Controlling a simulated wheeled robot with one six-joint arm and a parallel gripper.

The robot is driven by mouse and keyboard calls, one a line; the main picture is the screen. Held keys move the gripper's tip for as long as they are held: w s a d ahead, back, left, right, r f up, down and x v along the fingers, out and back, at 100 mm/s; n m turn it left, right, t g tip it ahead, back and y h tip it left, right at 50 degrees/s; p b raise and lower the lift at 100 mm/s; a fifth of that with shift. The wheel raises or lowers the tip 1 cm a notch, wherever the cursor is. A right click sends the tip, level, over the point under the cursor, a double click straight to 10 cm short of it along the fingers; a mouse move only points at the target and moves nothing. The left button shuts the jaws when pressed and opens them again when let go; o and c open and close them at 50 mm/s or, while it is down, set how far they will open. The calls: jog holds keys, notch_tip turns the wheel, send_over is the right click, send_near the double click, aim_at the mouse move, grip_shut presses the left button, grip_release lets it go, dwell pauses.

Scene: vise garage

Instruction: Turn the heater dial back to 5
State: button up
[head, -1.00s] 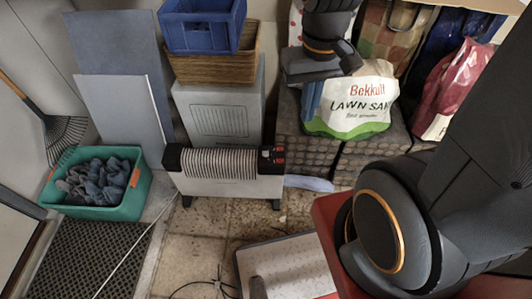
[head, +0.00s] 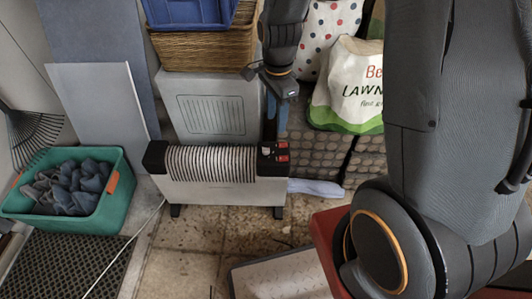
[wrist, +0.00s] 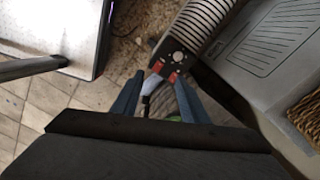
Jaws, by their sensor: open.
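The heater (head: 222,178) is a pale oil-filled type with ribbed fins and dark end caps, standing on the tiled floor. Its dark control panel, with red switches (head: 282,152), is at the right end. A small light round dial (head: 266,150) seems to sit beside the switches; its number cannot be read. The wrist view shows the panel with a pale dial (wrist: 177,56) and red parts, just beyond the fingertips. My gripper (head: 270,138) points down over the panel, with blue fingers. In the wrist view my gripper (wrist: 158,92) is open, with nothing between the fingers.
A grey box (head: 210,88) stands right behind the heater, with a wicker basket (head: 203,52) and blue crate on top. A teal bin (head: 115,205) is at left. A lawn sand bag (head: 345,115) is behind at right.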

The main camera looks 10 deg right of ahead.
aim_at(266, 150)
jog(key=w+f+m+b, duration=0.1)
jog(key=f, duration=0.2)
jog(key=w+f+m+b, duration=0.2)
jog(key=f, duration=0.2)
jog(key=w+a+f+m+b, duration=0.1)
jog(key=w+f+m, duration=0.1)
jog(key=f, duration=0.2)
jog(key=shift+w+a+b, duration=0.1)
jog(key=shift+b, duration=0.25)
jog(key=shift+f+b, duration=1.1)
jog(key=shift+f, duration=2.75)
jog(key=shift+c, duration=0.4)
grip_shut()
